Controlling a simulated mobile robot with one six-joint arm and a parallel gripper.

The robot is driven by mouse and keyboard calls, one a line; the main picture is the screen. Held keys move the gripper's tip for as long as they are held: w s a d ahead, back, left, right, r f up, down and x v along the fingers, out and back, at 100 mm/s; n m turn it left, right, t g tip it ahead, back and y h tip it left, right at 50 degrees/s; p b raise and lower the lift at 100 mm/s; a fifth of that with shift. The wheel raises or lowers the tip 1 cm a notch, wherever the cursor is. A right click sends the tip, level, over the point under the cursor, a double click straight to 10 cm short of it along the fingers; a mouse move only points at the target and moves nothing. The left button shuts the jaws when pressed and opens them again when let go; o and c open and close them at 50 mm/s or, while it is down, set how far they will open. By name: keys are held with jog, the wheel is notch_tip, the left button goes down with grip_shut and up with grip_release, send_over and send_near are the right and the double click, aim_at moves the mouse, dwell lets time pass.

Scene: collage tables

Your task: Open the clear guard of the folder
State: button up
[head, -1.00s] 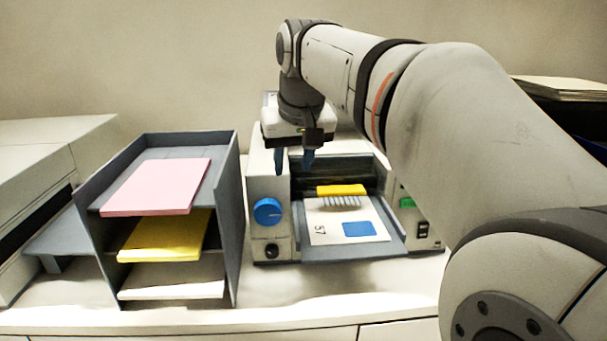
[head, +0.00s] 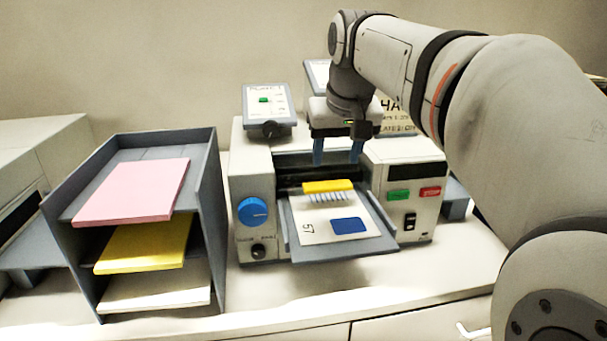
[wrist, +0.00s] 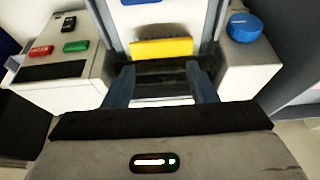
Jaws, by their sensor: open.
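The folder (head: 257,165) is a pale machine with a blue dial (head: 253,211) at left and a grey front tray (head: 384,246). A yellow bar (head: 328,186) spans its dark middle opening, and also shows in the wrist view (wrist: 161,48). I cannot clearly make out the clear guard's sheet. My gripper (head: 337,160) is open and empty, pointing down over the back of the opening, behind the yellow bar. In the wrist view, my gripper (wrist: 160,78) has its blue fingers apart on either side of the dark opening, with the bar beyond them.
A sheet (head: 318,231) with a blue rectangle lies on the front tray. Green (head: 398,195) and red (head: 430,192) buttons are on the folder's right block. A small display (head: 268,103) stands behind left. A grey paper rack (head: 209,215) stands close on the left.

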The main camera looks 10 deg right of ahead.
aim_at(329, 187)
jog(key=o, duration=1)
jog(key=x, duration=0.7)
jog(key=shift+a+f, duration=0.1)
jog(key=shift+f, duration=0.1)
jog(key=shift+w+f, duration=0.1)
jog(key=shift+c, duration=0.3)
